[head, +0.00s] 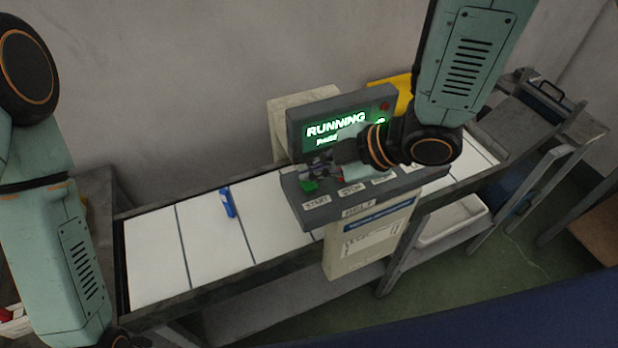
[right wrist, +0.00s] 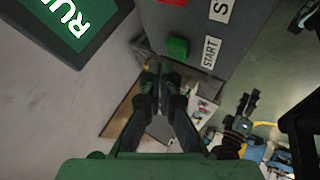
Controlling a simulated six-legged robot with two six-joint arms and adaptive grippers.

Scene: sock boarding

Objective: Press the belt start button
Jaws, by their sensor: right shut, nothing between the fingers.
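The belt control panel (head: 375,191) stands at the belt's front edge, with labelled buttons along its sloped face. The green start button (head: 309,186) sits above the START label and also shows in the right wrist view (right wrist: 177,47). The screen (head: 335,127) is lit green and reads RUNNING. My right gripper (head: 312,168) is shut and empty, with its tips close to the green button. In the right wrist view its fingertips (right wrist: 160,70) lie just below the button in the picture; I cannot tell whether they touch. My left arm shows at the left, but its gripper is out of view.
A white belt (head: 205,262) with dark cross lines runs behind the panel. A small blue object (head: 228,202) lies on it, left of the panel. A white tray (head: 452,221) sits on a lower shelf at the right. A wall stands behind the belt.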

